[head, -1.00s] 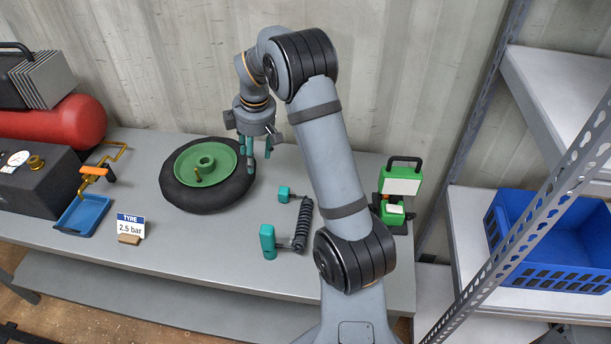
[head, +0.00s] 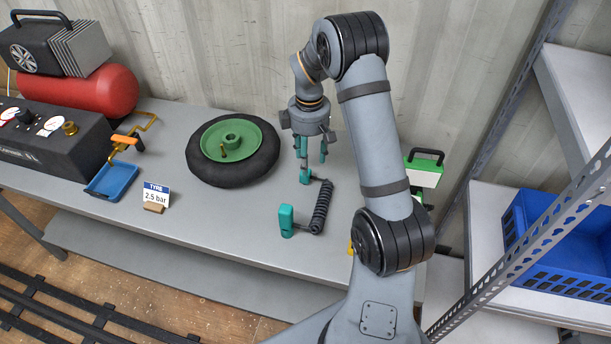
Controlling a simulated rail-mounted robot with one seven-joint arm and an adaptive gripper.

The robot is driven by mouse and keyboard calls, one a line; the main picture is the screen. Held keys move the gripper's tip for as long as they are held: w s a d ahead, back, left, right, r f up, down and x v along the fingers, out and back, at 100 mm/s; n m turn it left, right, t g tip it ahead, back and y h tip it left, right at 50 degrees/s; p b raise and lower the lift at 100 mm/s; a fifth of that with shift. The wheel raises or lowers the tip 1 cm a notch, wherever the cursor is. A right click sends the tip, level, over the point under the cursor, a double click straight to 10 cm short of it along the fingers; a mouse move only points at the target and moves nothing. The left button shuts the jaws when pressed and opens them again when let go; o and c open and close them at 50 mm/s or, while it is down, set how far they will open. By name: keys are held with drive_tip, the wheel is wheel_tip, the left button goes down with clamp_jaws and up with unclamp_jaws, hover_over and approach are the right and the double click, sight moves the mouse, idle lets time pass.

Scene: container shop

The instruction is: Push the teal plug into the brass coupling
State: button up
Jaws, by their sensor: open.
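A coiled dark hose (head: 321,206) lies on the bench with a teal piece at each end. The larger, upright teal piece (head: 287,221) is at the near end. The small teal piece at the far end, apparently the plug (head: 307,174), is partly hidden by my gripper (head: 312,162). My gripper points down over it with its teal fingers apart. The similar colours hide whether they touch the plug.
A black tyre with a green hub (head: 215,142) lies between my gripper and the dark gauge box (head: 40,140). A blue tray (head: 112,181), an orange-handled brass tool (head: 128,140) and a tyre sign (head: 156,196) stand near it. A green device (head: 424,170) is at the right.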

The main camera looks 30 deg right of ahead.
drive_tip(key=shift+f, duration=0.55)
drive_tip(key=shift+a+f+p, duration=0.15)
drive_tip(key=shift+f+p, duration=0.2)
drive_tip(key=shift+f, duration=0.95)
drive_tip(key=shift+a+f+p, duration=0.15)
drive_tip(key=shift+f+p, duration=0.15)
drive_tip(key=shift+f, duration=1)
drive_tip(key=shift+c, duration=1)
drive_tip(key=c, duration=0.9)
